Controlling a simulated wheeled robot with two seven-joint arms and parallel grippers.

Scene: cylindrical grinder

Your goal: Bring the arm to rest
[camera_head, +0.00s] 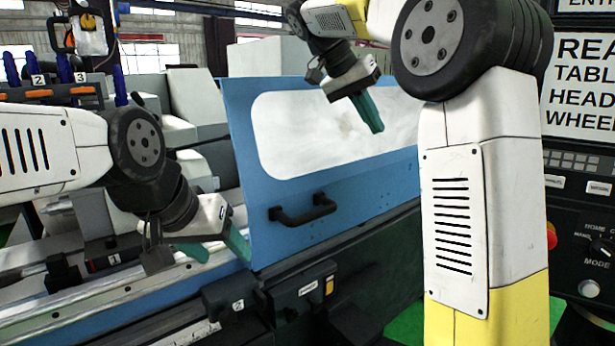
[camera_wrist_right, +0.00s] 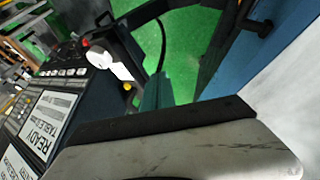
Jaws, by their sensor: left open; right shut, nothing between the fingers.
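My left gripper (camera_head: 216,250) comes in from the left of the head view. Its green fingers are spread apart, with nothing between them, near the left edge of the blue door (camera_head: 350,205). I cannot tell whether a finger touches the door edge. My right gripper (camera_head: 370,113) hangs from the raised right arm, in front of the door's pale window (camera_head: 290,135). Its green fingers are together and empty, pointing down. The fingers also show in the right wrist view (camera_wrist_right: 155,93), over the green floor. The black door handle (camera_head: 303,210) is clear of both grippers.
A control panel (camera_head: 583,200) with a knob and a red button stands at the right, beside my right arm. It also shows in the right wrist view (camera_wrist_right: 58,105). Machine rails (camera_head: 90,300) run below my left arm. Blue-handled tools (camera_head: 62,68) stand at the far left.

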